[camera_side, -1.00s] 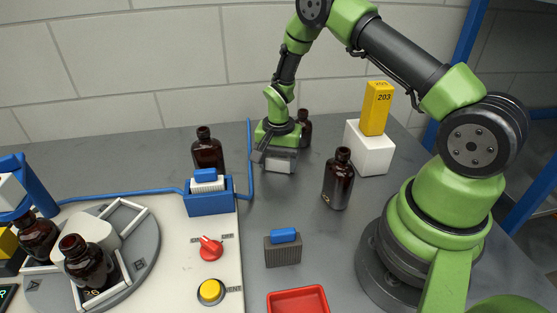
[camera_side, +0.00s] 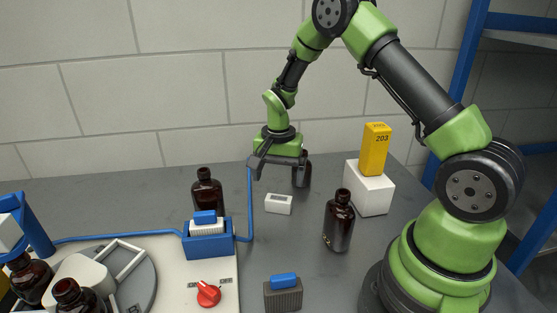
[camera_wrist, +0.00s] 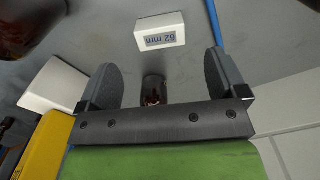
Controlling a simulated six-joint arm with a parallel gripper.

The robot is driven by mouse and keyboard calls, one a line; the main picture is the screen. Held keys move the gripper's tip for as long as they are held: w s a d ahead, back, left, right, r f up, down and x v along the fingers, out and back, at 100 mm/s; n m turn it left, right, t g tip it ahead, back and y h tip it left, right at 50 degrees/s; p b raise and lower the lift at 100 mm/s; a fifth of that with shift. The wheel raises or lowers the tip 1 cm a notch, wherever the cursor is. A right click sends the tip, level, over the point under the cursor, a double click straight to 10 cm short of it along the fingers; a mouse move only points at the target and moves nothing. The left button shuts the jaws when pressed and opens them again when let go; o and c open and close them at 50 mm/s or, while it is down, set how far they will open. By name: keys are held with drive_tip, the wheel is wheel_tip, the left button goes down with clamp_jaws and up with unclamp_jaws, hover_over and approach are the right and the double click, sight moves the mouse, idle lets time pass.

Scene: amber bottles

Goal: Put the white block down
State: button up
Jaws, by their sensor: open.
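The white block (camera_side: 278,204) lies flat on the grey table, with a small dark label on it. In the wrist view the white block (camera_wrist: 160,31) shows a label reading "62 mm", beyond the fingertips. My gripper (camera_side: 277,174) is open and empty above the block, apart from it. In the wrist view my gripper (camera_wrist: 162,70) has its two grey fingers spread wide, with nothing held between them. An amber bottle (camera_side: 302,171) stands behind and right of the gripper, partly hidden by it.
Another amber bottle (camera_side: 339,221) stands right of the block. A yellow block (camera_side: 375,149) stands on a white cube (camera_side: 370,189) at the right. A blue holder (camera_side: 208,242) and an amber bottle (camera_side: 207,191) stand to the left. A blue cable (camera_side: 249,205) runs close by.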

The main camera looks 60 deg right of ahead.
wheel_tip(320, 180, up, 4)
wheel_tip(320, 180, up, 9)
drive_tip(key=n+t, duration=0.2)
hover_over(279, 199)
drive_tip(key=s+a, duration=0.2)
drive_tip(key=a, duration=0.1)
drive_tip(key=s+a+r+n+t, duration=0.1)
drive_tip(key=s+a+r+n, duration=0.1)
drive_tip(key=s+a+r, duration=0.3)
drive_tip(key=s+a+r+n+t+y, duration=0.1)
drive_tip(key=s+a+r+n+t, duration=0.1)
drive_tip(key=s, duration=0.4)
drive_tip(key=s+a+r+n+t+y, duration=0.1)
drive_tip(key=s+r+n+t, duration=0.1)
drive_tip(key=s, duration=0.3)
drive_tip(key=shift+s+a+r+n, duration=0.4)
drive_tip(key=shift+r+n, duration=0.1)
drive_tip(key=shift+n, duration=0.3)
